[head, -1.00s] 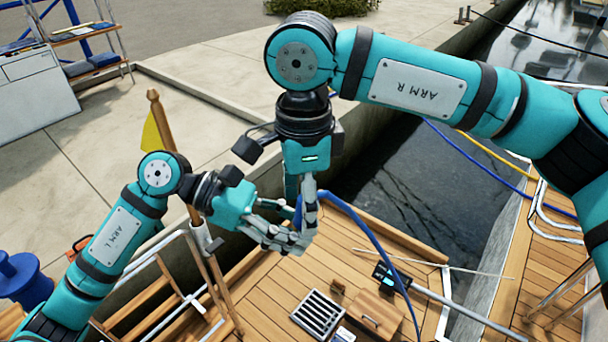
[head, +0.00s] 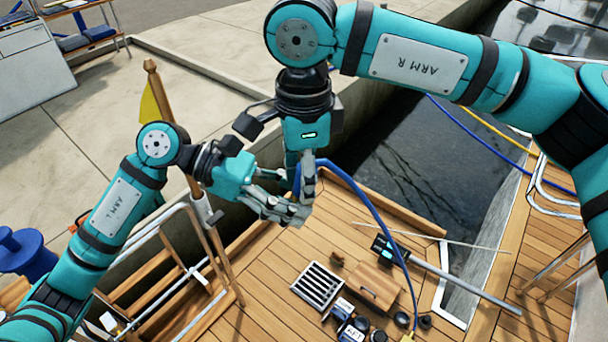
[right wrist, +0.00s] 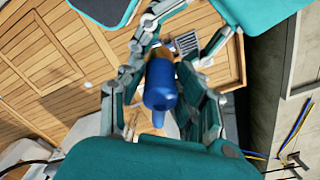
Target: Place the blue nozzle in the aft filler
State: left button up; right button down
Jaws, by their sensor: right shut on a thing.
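The blue nozzle (right wrist: 160,85) is between the fingers of my right gripper (right wrist: 162,100) in the right wrist view, with an orange-brown part just beyond it. In the head view, my right gripper (head: 303,198) points down, shut on the nozzle, which its fingers mostly hide. A blue hose (head: 374,210) arcs from there toward the deck. My left gripper (head: 290,213) reaches in from the left, its fingers close to or overlapping the right fingertips. I cannot tell whether they touch or whether the left one is open.
A metal pole (head: 460,284) crosses at right. A wooden flagstaff (head: 153,75) and rails stand left.

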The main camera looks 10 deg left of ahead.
pick_arm(q)
jog(key=o, duration=0.3)
jog(key=shift+o, duration=0.2)
